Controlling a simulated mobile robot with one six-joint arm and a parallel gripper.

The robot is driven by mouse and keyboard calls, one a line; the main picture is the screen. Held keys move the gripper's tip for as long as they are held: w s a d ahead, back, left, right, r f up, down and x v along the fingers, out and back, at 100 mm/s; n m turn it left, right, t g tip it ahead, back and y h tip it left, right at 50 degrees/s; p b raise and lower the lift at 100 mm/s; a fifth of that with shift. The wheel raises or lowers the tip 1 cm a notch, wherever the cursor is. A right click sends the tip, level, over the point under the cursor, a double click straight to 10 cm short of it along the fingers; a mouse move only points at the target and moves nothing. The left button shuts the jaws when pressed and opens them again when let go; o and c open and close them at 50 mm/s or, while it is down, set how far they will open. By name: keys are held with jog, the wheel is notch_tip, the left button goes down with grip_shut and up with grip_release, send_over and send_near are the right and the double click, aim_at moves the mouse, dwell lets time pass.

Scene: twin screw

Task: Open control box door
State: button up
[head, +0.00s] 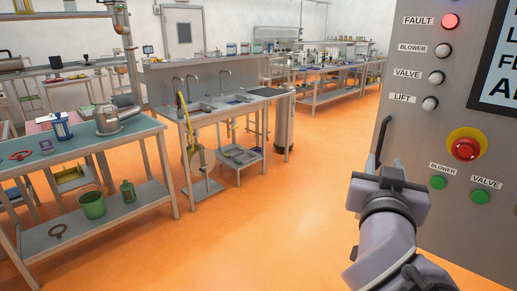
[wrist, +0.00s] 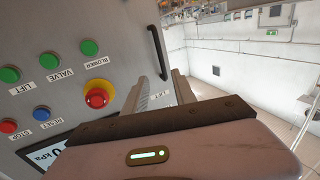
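The control box door (head: 475,60) is a grey metal panel at the right of the head view, and it also fills the left of the wrist view (wrist: 110,25). Its black bar handle (head: 382,137) runs along the left edge in the head view. The handle (wrist: 157,52) shows beyond the fingers in the wrist view. My gripper (wrist: 160,85) is open, its two fingers apart and nothing visible between them. In the head view my gripper (head: 388,172) is just below the handle, its fingers mostly hidden. I see no contact and cannot tell whether the door is ajar.
The door carries a red emergency stop button (head: 465,147), several lamps, green buttons and a screen (head: 500,80). A workbench (head: 90,145) stands at the left and a sink table (head: 215,108) further back. The orange floor (head: 270,210) between is clear.

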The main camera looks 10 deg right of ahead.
jog(key=b+v, duration=0.2)
jog(key=v, duration=0.5)
jog(key=shift+b, duration=0.4)
jog(key=shift+w+a, duration=0.1)
